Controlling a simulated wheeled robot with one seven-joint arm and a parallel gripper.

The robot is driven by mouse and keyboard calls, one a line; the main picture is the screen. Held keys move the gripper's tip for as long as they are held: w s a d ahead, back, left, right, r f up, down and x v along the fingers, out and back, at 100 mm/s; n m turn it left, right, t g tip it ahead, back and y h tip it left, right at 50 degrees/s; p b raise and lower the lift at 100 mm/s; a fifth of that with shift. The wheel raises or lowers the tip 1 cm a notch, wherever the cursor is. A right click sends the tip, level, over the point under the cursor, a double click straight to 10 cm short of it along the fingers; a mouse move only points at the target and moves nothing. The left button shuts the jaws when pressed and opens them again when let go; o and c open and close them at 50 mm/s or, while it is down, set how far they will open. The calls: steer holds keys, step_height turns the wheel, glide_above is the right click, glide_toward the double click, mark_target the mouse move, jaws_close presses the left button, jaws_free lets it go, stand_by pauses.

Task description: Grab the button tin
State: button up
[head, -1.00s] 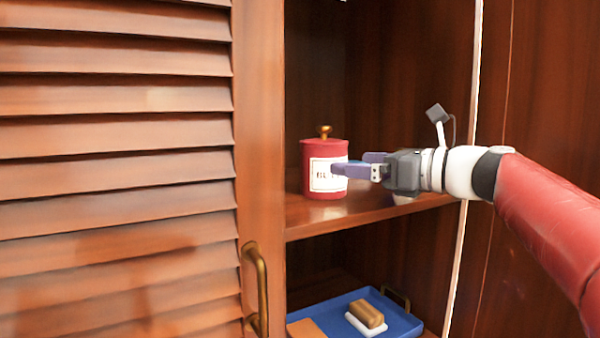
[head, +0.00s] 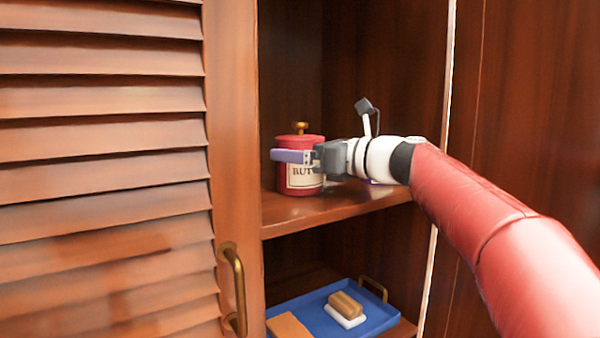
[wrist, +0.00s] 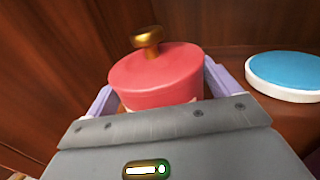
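The button tin (head: 298,182) is a red round tin with a cream label and a brass knob on its lid. It stands upright on the upper cupboard shelf. My gripper (head: 290,156) is level with the tin, one purple finger crossing in front of its upper part. In the wrist view the tin (wrist: 160,75) sits between the two fingers (wrist: 160,92), one on each side. The fingers are spread wide, with little or no gap to the tin; whether they touch it I cannot tell. The lower part of the tin is hidden by my gripper's body in the wrist view.
A white round thing with a blue top (wrist: 285,72) lies on the shelf right of the tin. Below, a blue tray (head: 372,318) holds a brush (head: 345,304). A louvred door (head: 100,170) with a brass handle (head: 235,290) is at the left.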

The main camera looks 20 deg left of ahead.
steer(key=c, duration=1.7)
steer(key=shift+r, duration=0.1)
